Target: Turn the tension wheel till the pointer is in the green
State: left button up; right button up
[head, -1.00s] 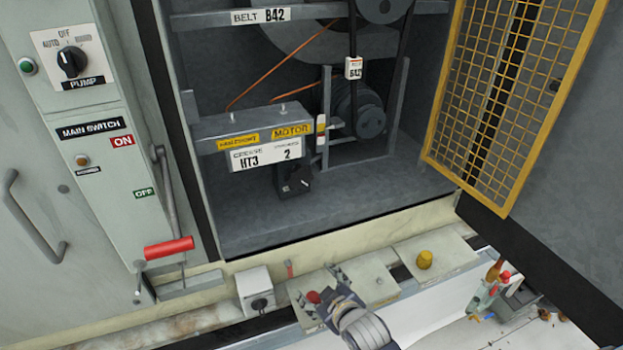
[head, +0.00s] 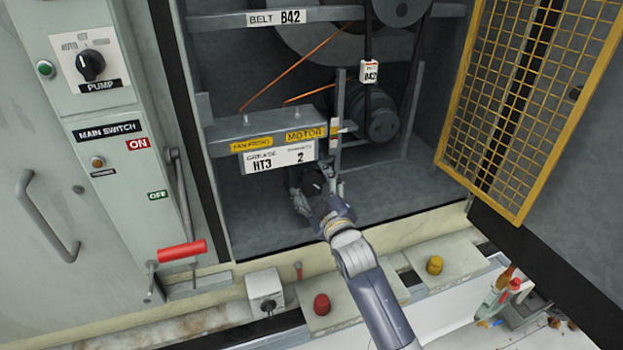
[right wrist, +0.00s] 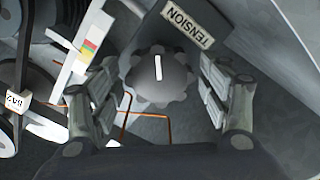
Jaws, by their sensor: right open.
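The tension wheel (right wrist: 152,76) is a dark scalloped knob with a white mark, below the TENSION label (right wrist: 188,22) in the right wrist view. In the head view the wheel (head: 314,178) is a dark shape partly hidden by my right gripper (head: 319,190). My right gripper (right wrist: 155,88) is open, with one finger on each side of the wheel; I cannot tell whether they touch it. The tension scale (right wrist: 91,47) shows red, yellow and green bands left of the wheel. Its pointer is too small to read. My left gripper is not in view.
A grey bracket (head: 225,133) with a grease plate (head: 278,158) is above the wheel. The yellow mesh door (head: 520,110) stands open at right. A red-handled main switch lever (head: 182,251) is at left. A red button (head: 321,305) and yellow button (head: 435,265) sit below the opening.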

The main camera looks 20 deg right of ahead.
jog(key=shift+w, duration=0.85)
jog(key=c, duration=1.1)
jog(key=shift+o, duration=0.2)
